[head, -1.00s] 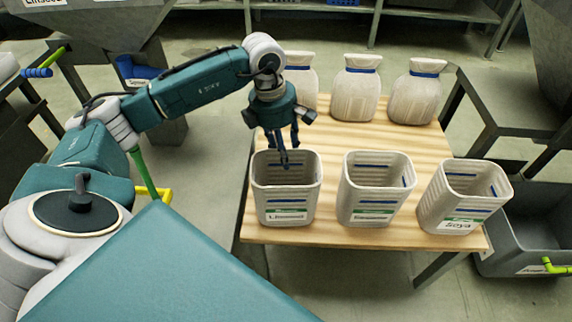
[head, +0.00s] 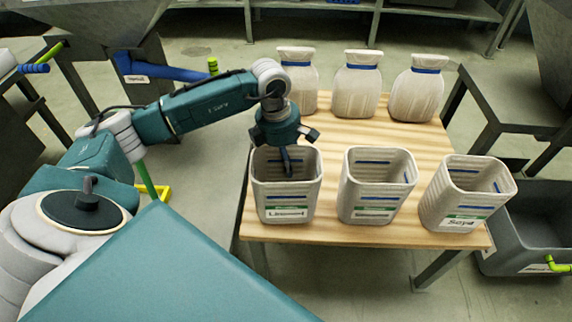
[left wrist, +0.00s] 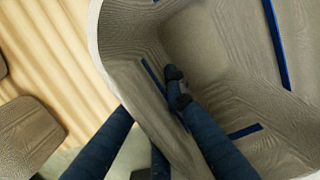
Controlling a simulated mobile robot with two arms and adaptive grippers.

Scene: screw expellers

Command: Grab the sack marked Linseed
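The open beige container labelled "Linseed" (head: 287,200) stands at the front left of the wooden table. My left gripper (head: 287,156) points down at its far rim. In the left wrist view the rim and wall of this container (left wrist: 215,40) fill the middle and right. One dark blue finger reaches inside the wall, and another passes outside it, its tip hidden by the rim. The gripper looks open astride the wall; contact with it is unclear. Three closed sacks with blue ties, the left one (head: 299,82) partly behind my arm, show no readable label. My right gripper is not in view.
A middle open container (head: 376,203) and one labelled "Soya" (head: 456,208) stand to the right on the table (head: 400,236). A grey bin (head: 530,225) is right of the table. Hoppers and metal frames stand around. Bare tabletop separates the sacks from the containers.

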